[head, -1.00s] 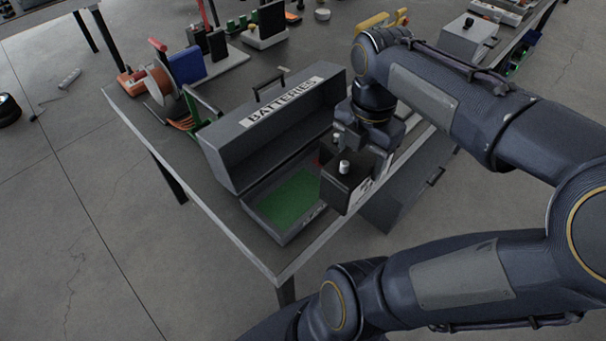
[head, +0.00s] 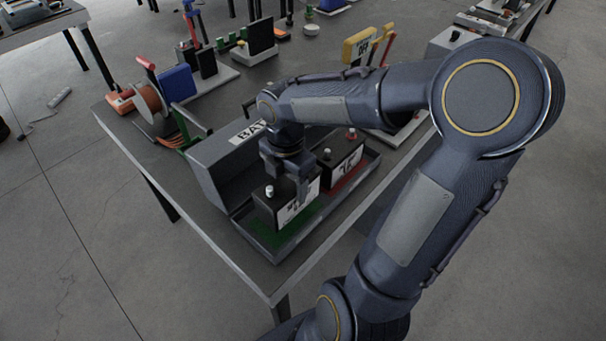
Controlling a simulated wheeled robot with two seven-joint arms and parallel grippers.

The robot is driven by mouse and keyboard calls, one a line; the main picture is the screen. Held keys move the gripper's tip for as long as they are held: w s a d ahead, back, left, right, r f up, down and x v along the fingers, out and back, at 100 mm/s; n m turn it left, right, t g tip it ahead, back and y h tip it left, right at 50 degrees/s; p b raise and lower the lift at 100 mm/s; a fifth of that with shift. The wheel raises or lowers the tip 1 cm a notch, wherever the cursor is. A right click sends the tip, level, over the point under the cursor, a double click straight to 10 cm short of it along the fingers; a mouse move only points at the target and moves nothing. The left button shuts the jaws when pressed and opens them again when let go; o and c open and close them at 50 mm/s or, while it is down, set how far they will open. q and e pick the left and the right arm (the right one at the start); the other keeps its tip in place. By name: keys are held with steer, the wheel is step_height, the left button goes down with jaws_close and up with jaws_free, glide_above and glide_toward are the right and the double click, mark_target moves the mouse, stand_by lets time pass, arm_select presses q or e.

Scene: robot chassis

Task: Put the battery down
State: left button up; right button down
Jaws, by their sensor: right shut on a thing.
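My right gripper (head: 292,185) is shut on a black battery (head: 269,210) with a pale post on top and a white label on its side. This battery is upright over the green floor (head: 298,229) of the open grey battery box (head: 275,258). I cannot tell whether its base touches that floor. A second black battery (head: 345,152) with a red post stands in the box on the red part (head: 357,176). The box's raised lid (head: 208,165) carries a lettered label, partly hidden by my arm. My left gripper is not in view.
The box is near the front edge of the grey table (head: 215,229). A cable reel (head: 150,101) and a blue block (head: 178,84) stand to the left. Yellow and red parts (head: 362,45) are behind my arm.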

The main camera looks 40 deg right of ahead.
steer(key=shift+w+a+f, duration=0.3)
steer(key=shift+w+f, duration=0.25)
steer(key=shift+f, duration=0.1)
steer(key=shift+f+b, duration=0.3)
steer(key=shift+f, duration=1.1)
steer(key=shift+f, duration=0.15)
steer(key=shift+c, duration=2.1)
jaws_free()
steer(key=shift+s+f, duration=0.1)
